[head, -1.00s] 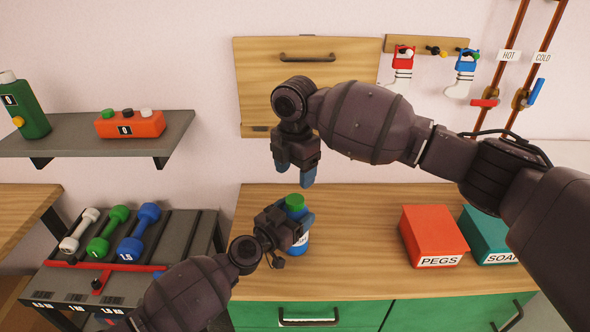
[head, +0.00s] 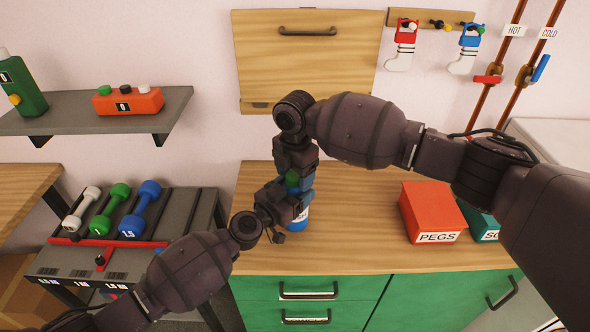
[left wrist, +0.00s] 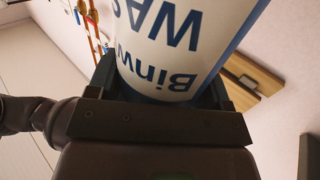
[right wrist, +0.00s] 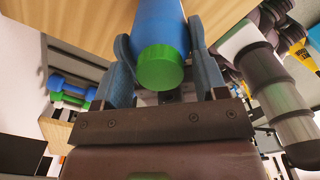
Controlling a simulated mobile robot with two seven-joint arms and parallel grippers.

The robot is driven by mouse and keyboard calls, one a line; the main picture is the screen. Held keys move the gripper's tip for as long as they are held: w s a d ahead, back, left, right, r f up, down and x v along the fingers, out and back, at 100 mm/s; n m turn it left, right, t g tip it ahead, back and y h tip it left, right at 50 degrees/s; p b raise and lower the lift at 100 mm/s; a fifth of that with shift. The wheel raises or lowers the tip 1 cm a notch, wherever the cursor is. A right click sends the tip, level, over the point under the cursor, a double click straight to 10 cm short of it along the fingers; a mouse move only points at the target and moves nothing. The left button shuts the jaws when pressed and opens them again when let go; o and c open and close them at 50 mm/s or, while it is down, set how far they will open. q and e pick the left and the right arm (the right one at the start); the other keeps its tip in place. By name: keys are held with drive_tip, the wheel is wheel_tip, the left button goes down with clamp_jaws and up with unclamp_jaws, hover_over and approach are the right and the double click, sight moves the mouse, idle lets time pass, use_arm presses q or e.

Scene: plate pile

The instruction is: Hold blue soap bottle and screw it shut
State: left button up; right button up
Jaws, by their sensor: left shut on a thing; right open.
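The blue soap bottle (head: 298,222) with a white label stands on the wooden counter, mostly hidden by my grippers in the head view. Its label fills much of the left wrist view (left wrist: 185,45). My left gripper (head: 290,206) is shut on the bottle's body from the left. The green cap (head: 292,178) is on top of the bottle. My right gripper (head: 299,182) points down over the cap. In the right wrist view the right fingers (right wrist: 160,62) are open on either side of the green cap (right wrist: 160,68), and I cannot tell whether they touch it.
A red PEGS box (head: 430,212) and a teal box (head: 481,222) stand on the counter (head: 365,225) to the right. A wooden wall cabinet (head: 303,60) is behind. Green drawers (head: 305,289) are below. Dumbbells (head: 105,210) lie on a rack at the left.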

drive_tip(key=c, duration=0.9)
drive_tip(key=shift+c, duration=0.2)
drive_tip(key=o, duration=1.1)
wheel_tip(320, 180, up, 12)
use_arm(q)
drive_tip(key=o, duration=1.7)
drive_tip(key=shift+o, duration=0.2)
